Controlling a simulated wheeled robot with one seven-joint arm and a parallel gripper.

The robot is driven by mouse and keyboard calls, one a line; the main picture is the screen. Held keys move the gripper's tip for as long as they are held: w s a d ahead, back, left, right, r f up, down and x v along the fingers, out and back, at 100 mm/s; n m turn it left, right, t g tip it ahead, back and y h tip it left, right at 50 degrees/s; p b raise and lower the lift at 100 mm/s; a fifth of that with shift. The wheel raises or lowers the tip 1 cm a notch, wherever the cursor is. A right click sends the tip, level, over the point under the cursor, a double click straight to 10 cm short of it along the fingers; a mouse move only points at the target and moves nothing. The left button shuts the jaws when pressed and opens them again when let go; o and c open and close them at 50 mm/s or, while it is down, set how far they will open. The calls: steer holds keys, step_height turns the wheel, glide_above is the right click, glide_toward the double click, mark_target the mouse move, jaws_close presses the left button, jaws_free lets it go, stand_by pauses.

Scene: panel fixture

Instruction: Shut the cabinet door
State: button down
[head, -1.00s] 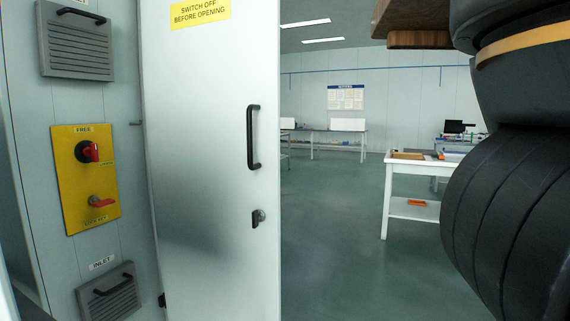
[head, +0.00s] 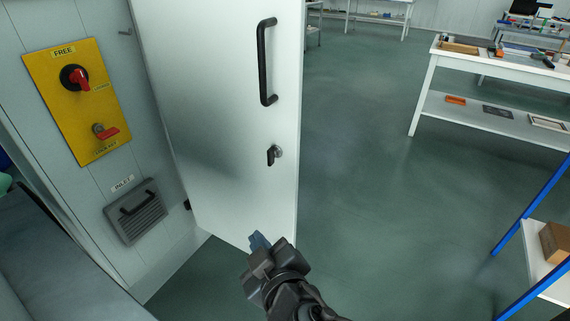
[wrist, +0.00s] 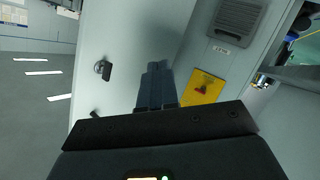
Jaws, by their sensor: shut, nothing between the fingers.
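The cabinet door (head: 215,130) is a pale metal panel standing open, swung out from the cabinet wall, with its hinge side at the left. It has a black bar handle (head: 264,62) and a black lock latch (head: 273,155) near its free edge. My gripper (head: 259,241) is shut and empty, low in front of the door's bottom edge near the free corner. In the wrist view the shut fingers (wrist: 155,82) point along the door's face (wrist: 125,45), with the lock latch (wrist: 104,70) to their left. Whether they touch the door I cannot tell.
The cabinet wall at left carries a yellow switch panel (head: 78,100) with red knobs and a grey vent (head: 136,212). A white table (head: 480,55) stands at the back right. A blue-legged shelf (head: 530,235) stands at the lower right. The green floor (head: 400,220) between is clear.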

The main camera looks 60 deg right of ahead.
steer(key=w+d+r+m+g+h, duration=0.2)
steer(key=r+m+h, duration=0.1)
steer(key=r, duration=0.2)
steer(key=w+d+r+m+g+h, duration=0.2)
steer(key=w+r+m+h, duration=0.1)
steer(key=r+m+h, duration=0.15)
steer(key=m+g+h+b, duration=0.1)
steer(key=m+g+h, duration=0.1)
steer(key=m+g, duration=0.6)
glide_toward(297, 102)
steer(key=shift+m+t, duration=0.4)
steer(key=shift+m, duration=0.15)
steer(key=d+p, duration=0.2)
steer(key=d, duration=0.3)
steer(key=shift+s+d+p, duration=0.2)
steer(key=shift+p, duration=0.15)
steer(key=shift+d+f, duration=0.1)
steer(key=shift+d, duration=0.65)
steer(key=shift+d, duration=0.1)
